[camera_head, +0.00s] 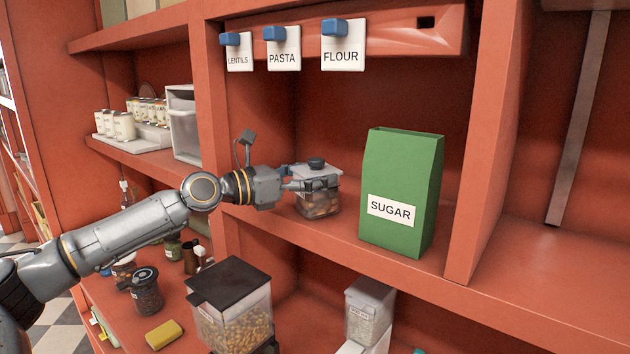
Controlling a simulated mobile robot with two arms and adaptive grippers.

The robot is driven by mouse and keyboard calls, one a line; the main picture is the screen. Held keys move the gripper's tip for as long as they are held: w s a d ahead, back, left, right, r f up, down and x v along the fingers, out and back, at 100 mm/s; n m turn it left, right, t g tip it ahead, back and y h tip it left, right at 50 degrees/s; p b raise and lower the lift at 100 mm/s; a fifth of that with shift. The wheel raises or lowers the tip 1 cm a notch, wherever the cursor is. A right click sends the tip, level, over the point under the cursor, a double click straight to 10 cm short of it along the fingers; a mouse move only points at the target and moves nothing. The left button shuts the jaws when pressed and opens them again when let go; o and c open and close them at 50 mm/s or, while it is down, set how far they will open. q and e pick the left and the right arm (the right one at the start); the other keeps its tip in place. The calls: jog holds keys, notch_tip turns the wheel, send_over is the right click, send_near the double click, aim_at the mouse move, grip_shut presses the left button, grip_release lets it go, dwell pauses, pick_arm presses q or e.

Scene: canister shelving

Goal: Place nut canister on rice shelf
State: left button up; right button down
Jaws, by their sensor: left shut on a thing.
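A clear square canister (319,205) with brown nut-like contents and a pale lid with a dark knob is in the middle shelf bay, left of the green sugar box. My left gripper (306,184) comes in from the left and is shut on it near its top. The canister is upright; I cannot tell whether its base touches the shelf board (345,232). No label reading rice is legible. A clear canister with white grain-like contents (368,315) stands lower down, below the sugar box. My right gripper is not in view.
The green sugar box (401,190) stands close on the right. Lentils, pasta and flour tags (343,45) hang above. A large pasta-like canister (233,312), a dark jar (146,291) and a yellow sponge (164,334) are on the lower counter. The right bay's shelf is bare.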

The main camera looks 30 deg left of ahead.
pick_arm(q)
jog(key=shift+f, duration=0.1)
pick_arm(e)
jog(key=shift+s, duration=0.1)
pick_arm(q)
jog(key=shift+f, duration=0.1)
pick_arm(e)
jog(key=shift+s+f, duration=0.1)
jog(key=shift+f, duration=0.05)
pick_arm(q)
jog(key=o, duration=0.9)
jog(key=shift+f, duration=0.15)
jog(key=o, duration=0.4)
jog(key=shift+o, duration=0.2)
jog(key=shift+s, duration=0.1)
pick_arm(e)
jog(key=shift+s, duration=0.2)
pick_arm(q)
jog(key=shift+r, duration=0.2)
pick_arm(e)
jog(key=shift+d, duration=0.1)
pick_arm(q)
jog(key=shift+a+f, duration=0.1)
jog(key=b+v, duration=1.1)
jog(key=v, duration=0.1)
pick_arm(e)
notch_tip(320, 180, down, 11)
